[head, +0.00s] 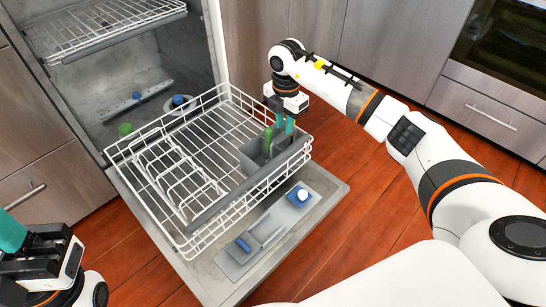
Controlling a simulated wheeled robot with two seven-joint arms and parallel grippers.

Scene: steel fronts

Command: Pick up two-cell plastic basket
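The two-cell plastic basket (254,160) is grey and stands in the right front corner of the pulled-out lower dishwasher rack (190,250). A green item (268,140) sticks up out of it. My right gripper (285,126) points down at the basket's right end, its two teal fingers side by side with a narrow gap. The fingertips overlap the basket's rim; whether they grip it I cannot tell. My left gripper (12,236) is at the lower left edge, far from the basket, partly cut off by the frame, with teal finger surface showing.
The dishwasher door (325,198) is folded down under the rack, with a detergent compartment on it. The upper rack (105,28) is above at the back left. Steel cabinet fronts (390,45) stand behind my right arm. Wooden floor (345,230) is clear to the right.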

